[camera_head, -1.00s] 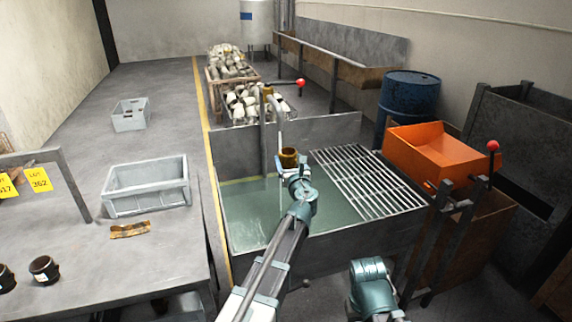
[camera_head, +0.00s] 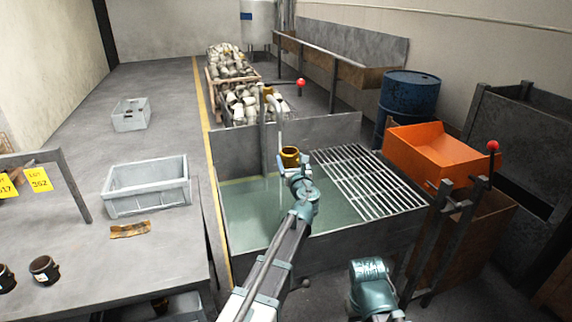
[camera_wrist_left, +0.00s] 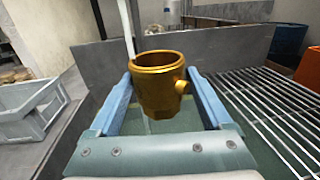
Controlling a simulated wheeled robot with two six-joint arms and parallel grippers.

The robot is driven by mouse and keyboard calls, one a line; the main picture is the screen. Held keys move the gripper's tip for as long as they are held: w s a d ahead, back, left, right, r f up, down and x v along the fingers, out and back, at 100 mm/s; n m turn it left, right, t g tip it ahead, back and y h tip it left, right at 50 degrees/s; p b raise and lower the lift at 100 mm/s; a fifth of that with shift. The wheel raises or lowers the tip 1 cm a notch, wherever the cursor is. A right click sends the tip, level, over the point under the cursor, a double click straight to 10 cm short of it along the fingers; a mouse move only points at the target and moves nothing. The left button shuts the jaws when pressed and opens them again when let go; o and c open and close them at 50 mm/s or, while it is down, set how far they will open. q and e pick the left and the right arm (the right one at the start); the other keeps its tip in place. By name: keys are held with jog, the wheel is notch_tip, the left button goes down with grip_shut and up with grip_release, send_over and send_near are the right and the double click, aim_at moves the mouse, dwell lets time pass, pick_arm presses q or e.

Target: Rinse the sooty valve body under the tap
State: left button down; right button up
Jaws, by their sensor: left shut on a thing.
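My left gripper (camera_head: 292,168) is shut on a gold-coloured valve body (camera_head: 290,153), held upright over the sink (camera_head: 240,248) of greenish water. In the left wrist view the valve body (camera_wrist_left: 160,85) sits between the two blue fingers, its open top up and a small stub on its right. Its visible outside looks gold, with no clear soot. The tap (camera_head: 263,130) stands at the sink's back. A pale stream (camera_wrist_left: 127,30) comes down at the valve body's left rear rim; I cannot tell whether it enters. My right gripper is out of view.
A slatted rack (camera_head: 368,182) covers the sink's right side, with an orange bin (camera_head: 430,158) beyond. A red-knobbed lever (camera_head: 300,83) stands behind the sink. Left, a table (camera_head: 110,270) bears a grey crate (camera_head: 147,187) and dark valve bodies (camera_head: 45,268).

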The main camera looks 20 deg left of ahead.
pick_arm(q)
jog(key=s+d, duration=0.5)
jog(key=s, duration=0.1)
jog(key=shift+d, duration=0.2)
dwell(0.7)
jog(key=shift+r, duration=0.15)
dwell(1.3)
jog(key=s+d+r+p, duration=0.3)
jog(key=p, duration=0.1)
jog(key=shift+s+d+r, duration=0.2)
jog(key=shift+s+r, duration=0.1)
jog(key=shift+r, duration=0.05)
dwell(0.4)
